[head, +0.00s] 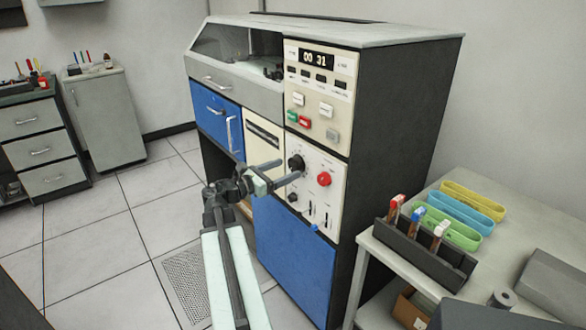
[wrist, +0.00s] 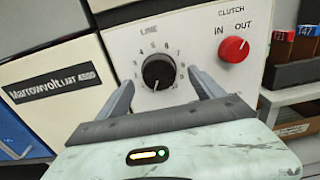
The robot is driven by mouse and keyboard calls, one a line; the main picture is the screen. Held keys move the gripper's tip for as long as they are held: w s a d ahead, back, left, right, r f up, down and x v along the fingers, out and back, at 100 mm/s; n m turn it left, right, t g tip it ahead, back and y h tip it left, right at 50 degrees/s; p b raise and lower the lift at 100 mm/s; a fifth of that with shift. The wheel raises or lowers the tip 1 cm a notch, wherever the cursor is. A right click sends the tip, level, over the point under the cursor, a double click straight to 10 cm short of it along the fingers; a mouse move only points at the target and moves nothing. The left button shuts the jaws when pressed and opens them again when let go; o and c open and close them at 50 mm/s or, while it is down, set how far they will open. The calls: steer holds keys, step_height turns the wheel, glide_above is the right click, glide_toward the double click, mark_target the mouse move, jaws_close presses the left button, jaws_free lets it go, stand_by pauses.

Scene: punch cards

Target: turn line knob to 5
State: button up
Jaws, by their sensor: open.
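The LINE knob is a round black knob (wrist: 158,72) on a cream panel, with small digits around its upper side in the wrist view. A small pale mark shows low on the knob; I cannot read its setting surely. In the head view the knob (head: 296,163) is at the upper left of the machine's lower panel. My gripper (wrist: 160,79) is open, with one finger at each side of the knob in the picture. I cannot tell whether the fingers touch it. The gripper also shows in the head view (head: 289,171), close in front of the panel.
A red CLUTCH knob (wrist: 234,49) marked IN and OUT sits right of the LINE knob. A smaller black knob (head: 292,198) and sliders are below. A table with a dark card rack (head: 425,255) and coloured trays stands at right. Floor at left is clear.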

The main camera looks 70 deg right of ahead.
mark_target(293, 166)
steer(key=x, duration=0.3)
steer(key=shift+s+d, duration=0.1)
steer(key=shift+d, duration=0.1)
steer(key=c, duration=1.4)
steer(key=shift+o, duration=0.2)
steer(key=shift+m, duration=0.3)
